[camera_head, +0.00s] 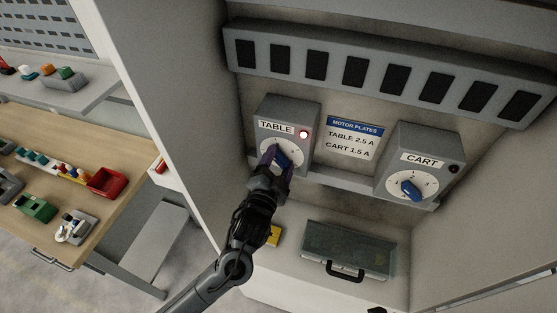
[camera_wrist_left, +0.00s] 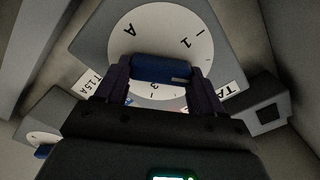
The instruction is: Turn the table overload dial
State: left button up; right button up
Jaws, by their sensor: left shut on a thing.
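The table overload dial (camera_head: 277,153) is a white round scale with a blue knob on a grey box labelled TABLE. In the left wrist view the blue knob (camera_wrist_left: 160,69) lies between the two dark fingers, in front of the white scale (camera_wrist_left: 193,33), partly hidden. The CART dial (camera_head: 412,188), also with a blue knob, is on a second box to the right, with a dark lamp. My right gripper is not seen.
A blue and white plate (camera_head: 351,138) reads TABLE 2.5 A and CART 1.5 A. Below stands a grey-green case (camera_head: 347,249) with a black handle, and a yellow item (camera_head: 274,236). A wooden bench (camera_head: 90,224) with several parts and a red bin (camera_head: 107,183) is at left.

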pick_arm(q)
jog(key=m+p, duration=0.2)
jog(key=m, duration=0.3)
jog(key=shift+m, duration=0.3)
jog(key=m+p, duration=0.1)
jog(key=m, duration=0.1)
jog(key=m+p, duration=0.1)
jog(key=m, duration=0.2)
jog(key=shift+f+m, duration=0.2)
jog(key=shift+m, duration=0.1)
jog(key=o, duration=1)
jog(key=shift+o, duration=0.2)
jog(key=shift+s, duration=0.1)
